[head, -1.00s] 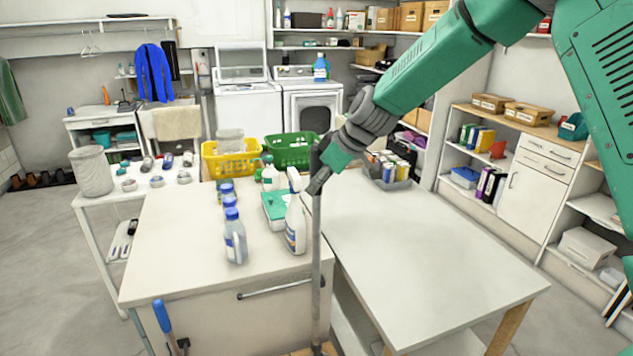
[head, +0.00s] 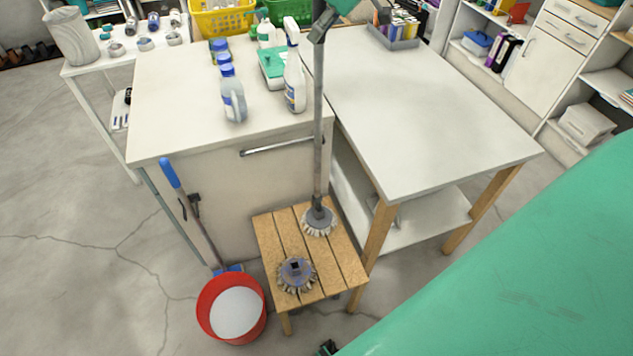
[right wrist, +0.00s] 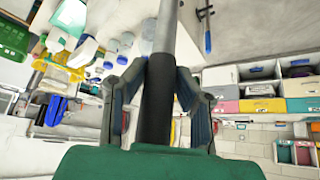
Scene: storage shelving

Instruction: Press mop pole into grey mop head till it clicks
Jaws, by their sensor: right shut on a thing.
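My right gripper (head: 322,22) is at the top edge of the head view, shut on the upper part of the grey mop pole (head: 318,125). The right wrist view shows its two fingers (right wrist: 155,95) on either side of the pole's dark sleeve (right wrist: 157,105). The pole stands nearly upright. Its lower end meets the collar of the rear mop head (head: 319,222), which has a grey hub and pale bristles; I cannot tell how deep it sits. A second mop head (head: 296,274) with a square socket and tan bristles lies in front. My left gripper is not clearly seen.
Both heads rest on a slatted wooden stool (head: 268,238). A red bucket (head: 204,303) and a blue-handled tool (head: 170,172) are to its left. A white cabinet with bottles (head: 233,98) stands behind, and a white table (head: 430,120) to the right.

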